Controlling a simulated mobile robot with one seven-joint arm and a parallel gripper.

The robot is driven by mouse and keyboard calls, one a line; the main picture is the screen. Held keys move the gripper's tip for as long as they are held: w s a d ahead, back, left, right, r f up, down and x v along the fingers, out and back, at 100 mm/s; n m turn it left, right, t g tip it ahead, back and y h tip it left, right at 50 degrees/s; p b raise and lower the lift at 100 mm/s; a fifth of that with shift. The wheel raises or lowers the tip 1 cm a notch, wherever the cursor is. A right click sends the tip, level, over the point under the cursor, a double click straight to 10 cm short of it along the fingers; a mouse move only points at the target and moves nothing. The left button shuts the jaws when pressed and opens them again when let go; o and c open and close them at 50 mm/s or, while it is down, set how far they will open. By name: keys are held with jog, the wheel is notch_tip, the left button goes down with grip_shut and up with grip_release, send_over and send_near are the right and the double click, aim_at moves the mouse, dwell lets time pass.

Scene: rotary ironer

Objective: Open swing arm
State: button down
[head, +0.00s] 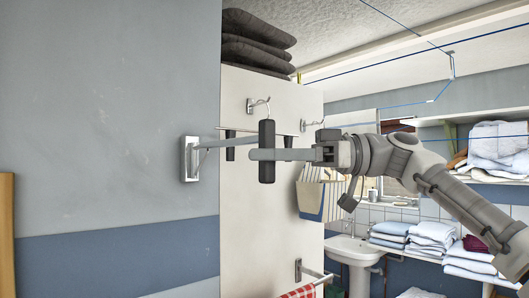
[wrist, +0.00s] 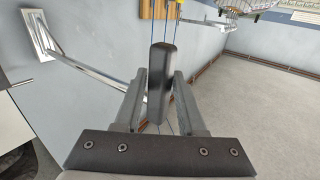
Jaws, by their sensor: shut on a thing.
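The swing arm is a thin metal bar (wrist: 85,69) hinged on a wall plate (head: 190,158); the plate also shows at the upper left of the wrist view (wrist: 40,33). The bar reaches out from the wall toward a black upright grip (head: 267,176). My gripper (head: 262,154) comes in from the right and is shut on this black grip, which shows between its two fingers in the wrist view (wrist: 159,70). The fingers hide part of the grip and the bar's end.
A white panel (head: 285,230) with metal hooks (head: 258,105) stands close behind the gripper. Dark cushions (head: 257,40) lie on top. A sink (head: 353,250) and folded towels (head: 432,235) are at the right. Blue lines (head: 400,20) run overhead. The wrist view shows bare floor (wrist: 265,105) at right.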

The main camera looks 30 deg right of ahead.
jog(key=c, duration=0.6)
grip_release()
jog(key=shift+c, duration=0.2)
jog(key=p+v, duration=0.1)
jog(key=v, duration=1.6)
jog(key=shift+d+p, duration=0.2)
jog(key=shift+p, duration=0.1)
